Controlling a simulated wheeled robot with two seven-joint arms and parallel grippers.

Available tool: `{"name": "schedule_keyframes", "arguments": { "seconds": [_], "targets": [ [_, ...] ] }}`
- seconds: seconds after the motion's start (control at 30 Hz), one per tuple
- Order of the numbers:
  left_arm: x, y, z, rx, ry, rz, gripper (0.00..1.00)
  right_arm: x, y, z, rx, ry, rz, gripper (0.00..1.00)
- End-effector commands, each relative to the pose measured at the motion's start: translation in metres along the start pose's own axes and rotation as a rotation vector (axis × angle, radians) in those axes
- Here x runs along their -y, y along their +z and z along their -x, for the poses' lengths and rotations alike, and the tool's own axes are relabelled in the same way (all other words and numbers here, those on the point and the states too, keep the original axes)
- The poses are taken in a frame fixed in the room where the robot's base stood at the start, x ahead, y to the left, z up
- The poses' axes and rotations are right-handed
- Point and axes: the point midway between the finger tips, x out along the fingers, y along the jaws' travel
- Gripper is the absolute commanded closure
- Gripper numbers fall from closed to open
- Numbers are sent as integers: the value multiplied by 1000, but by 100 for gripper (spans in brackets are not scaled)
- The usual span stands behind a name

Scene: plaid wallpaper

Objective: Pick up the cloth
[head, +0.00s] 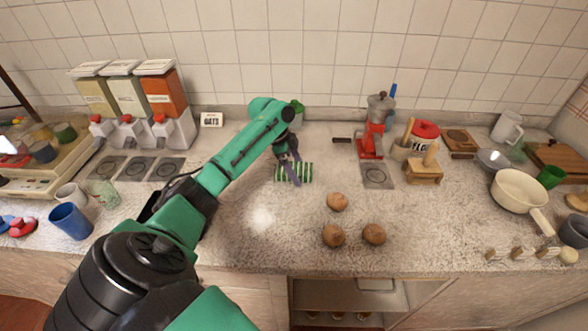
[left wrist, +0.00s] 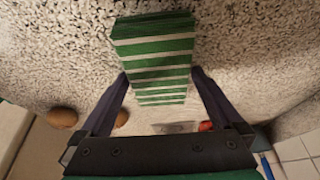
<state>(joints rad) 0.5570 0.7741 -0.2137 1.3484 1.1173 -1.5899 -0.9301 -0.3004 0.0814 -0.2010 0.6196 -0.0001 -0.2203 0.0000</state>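The cloth (head: 305,173), a folded block with green and white stripes, lies on the speckled counter near the middle of the head view. In the left wrist view the cloth (left wrist: 153,50) reaches from the upper middle down between my fingers. My left gripper (head: 290,172) is over the cloth, pointing down, and partly covers it. In the wrist view the left gripper's (left wrist: 159,76) fingers are apart, one on each side of the cloth. I cannot tell whether they touch its edges. My right gripper is not in view.
Several brown round items, such as one in front (head: 333,236), lie right of the cloth. A red grinder (head: 370,146) and a small wooden stand (head: 423,172) are farther right. A white "OATS" card (head: 211,119) stands behind.

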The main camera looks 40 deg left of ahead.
Motion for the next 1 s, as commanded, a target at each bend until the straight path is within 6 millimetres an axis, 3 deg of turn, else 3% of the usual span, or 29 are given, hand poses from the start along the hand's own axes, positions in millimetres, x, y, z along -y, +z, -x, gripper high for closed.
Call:
{"name": "schedule_keyframes", "arguments": {
  "seconds": [0.03, 0.17, 0.2, 0.5, 0.63, 0.77, 1.0],
  "targets": [
    [0, 0, 0, 1, 1, 0, 19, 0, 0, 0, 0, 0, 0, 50],
    [0, 0, 0, 1, 1, 0, 69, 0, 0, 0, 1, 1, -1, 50],
    [0, 0, 0, 1, 1, 0, 73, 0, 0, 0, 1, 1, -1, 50],
    [0, 0, 2, 1, 0, -1, 73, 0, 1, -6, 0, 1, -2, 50],
    [1, -8, 19, 0, -4, -1, 73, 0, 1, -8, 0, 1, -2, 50],
    [2, -22, 54, -2, -7, -4, 73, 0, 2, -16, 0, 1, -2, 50],
    [1, -59, 141, -5, -6, -3, 73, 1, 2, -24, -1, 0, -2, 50]
  ]
}}
